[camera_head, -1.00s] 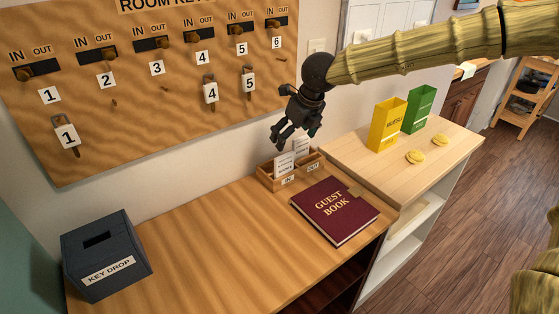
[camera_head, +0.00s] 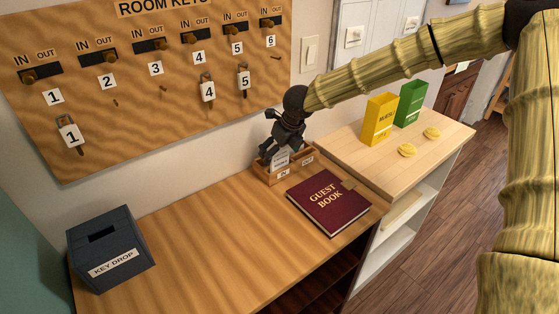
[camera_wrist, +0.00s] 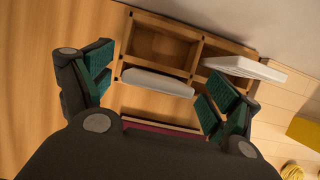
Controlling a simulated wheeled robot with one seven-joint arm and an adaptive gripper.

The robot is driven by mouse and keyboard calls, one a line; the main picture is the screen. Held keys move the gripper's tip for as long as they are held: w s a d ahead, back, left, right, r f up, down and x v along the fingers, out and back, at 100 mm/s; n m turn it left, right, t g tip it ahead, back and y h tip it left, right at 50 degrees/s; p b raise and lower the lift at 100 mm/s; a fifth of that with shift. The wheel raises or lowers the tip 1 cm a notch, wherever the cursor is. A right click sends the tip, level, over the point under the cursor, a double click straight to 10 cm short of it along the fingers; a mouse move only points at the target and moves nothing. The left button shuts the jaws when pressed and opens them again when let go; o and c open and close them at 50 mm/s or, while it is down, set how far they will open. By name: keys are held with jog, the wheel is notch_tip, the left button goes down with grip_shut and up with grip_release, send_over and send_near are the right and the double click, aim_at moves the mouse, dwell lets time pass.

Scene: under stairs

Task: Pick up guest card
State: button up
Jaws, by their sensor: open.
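A white guest card (camera_head: 281,158) stands in the IN side of a small wooden card box (camera_head: 268,178). In the wrist view that card (camera_wrist: 158,82) lies between my open fingers, with a gap on both sides. A second white card (camera_wrist: 245,68) stands in the other compartment, by the right finger; in the head view it is mostly hidden behind my gripper. My gripper (camera_head: 272,155) is open, pointing down just over the box, around the IN card and not closed on it.
A dark red guest book (camera_head: 328,202) lies right in front of the box. A grey key drop box (camera_head: 110,250) stands at the left. A key board (camera_head: 150,95) hangs behind. Yellow (camera_head: 380,119) and green (camera_head: 410,103) boxes stand on the side shelf. The desk's middle is clear.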

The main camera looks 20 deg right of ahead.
jog(key=shift+s+f, duration=0.1)
jog(key=shift+s, duration=0.05)
jog(key=shift+c, duration=1.4)
jog(key=c, duration=0.8)
notch_tip(320, 180, up, 10)
jog(key=shift+b, duration=1.05)
